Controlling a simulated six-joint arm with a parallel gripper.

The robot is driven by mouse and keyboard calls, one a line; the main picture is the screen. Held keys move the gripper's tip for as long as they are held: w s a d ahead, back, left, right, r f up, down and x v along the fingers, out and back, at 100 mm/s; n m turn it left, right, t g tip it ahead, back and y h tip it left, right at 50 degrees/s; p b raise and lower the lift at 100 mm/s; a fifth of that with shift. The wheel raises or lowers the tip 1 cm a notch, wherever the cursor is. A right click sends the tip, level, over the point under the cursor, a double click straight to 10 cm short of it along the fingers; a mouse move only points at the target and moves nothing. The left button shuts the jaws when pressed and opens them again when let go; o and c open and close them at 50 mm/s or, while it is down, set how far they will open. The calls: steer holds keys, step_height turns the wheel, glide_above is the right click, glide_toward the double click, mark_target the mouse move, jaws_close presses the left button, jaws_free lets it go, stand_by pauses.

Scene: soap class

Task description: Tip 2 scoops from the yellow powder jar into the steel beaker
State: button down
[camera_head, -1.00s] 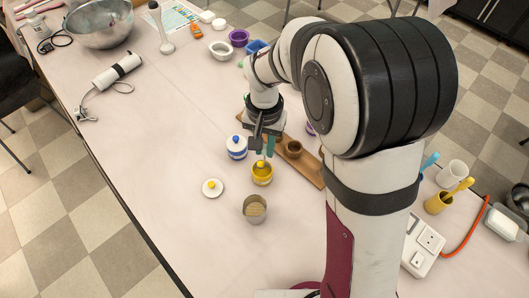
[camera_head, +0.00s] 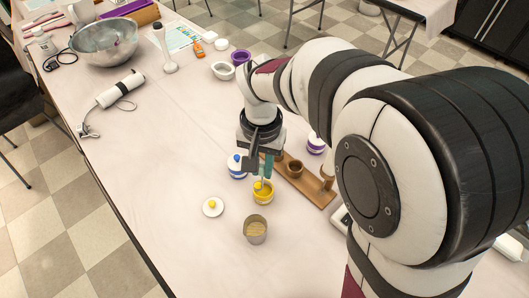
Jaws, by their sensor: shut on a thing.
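The yellow powder jar (camera_head: 264,198) stands open on the table, with yellow powder at its mouth. My gripper (camera_head: 262,166) is directly above it, pointing down, shut on a slim scoop (camera_head: 262,182). The scoop's lower end is at the jar's mouth; whether it holds powder is too small to tell. The steel beaker (camera_head: 255,235) stands upright just in front of the jar, apart from it. Its inside shows a tan-yellow surface; I cannot tell powder from reflection. A white lid with a yellow knob (camera_head: 213,208) lies on the table to the left.
A blue-and-white lidded jar (camera_head: 236,170) stands close behind left of the yellow jar. A wooden rack (camera_head: 318,193) with brown cups is to the right, with a purple-banded jar (camera_head: 316,146) behind it. The table left of the lid is clear.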

steer(key=s+r, duration=0.2)
steer(key=s, duration=0.6)
steer(key=w+a+f+g+h, duration=0.2)
steer(key=a+f+h, duration=0.5)
steer(key=h, duration=0.6)
steer(key=shift+w+a+g, duration=0.2)
steer(key=shift+a+g, duration=0.6)
steer(key=shift+a, duration=0.5)
steer(key=shift+r, duration=0.1)
steer(key=s+d+r+t+y, duration=0.2)
steer(key=d+r+y, duration=0.4)
steer(key=d+y, duration=0.3)
steer(key=t+y, duration=0.1)
steer(key=y, duration=0.3)
steer(key=shift+s+r+t, duration=0.2)
steer(key=shift+s+t, duration=0.05)
steer(key=shift+t, duration=0.05)
steer(key=shift+d, duration=0.1)
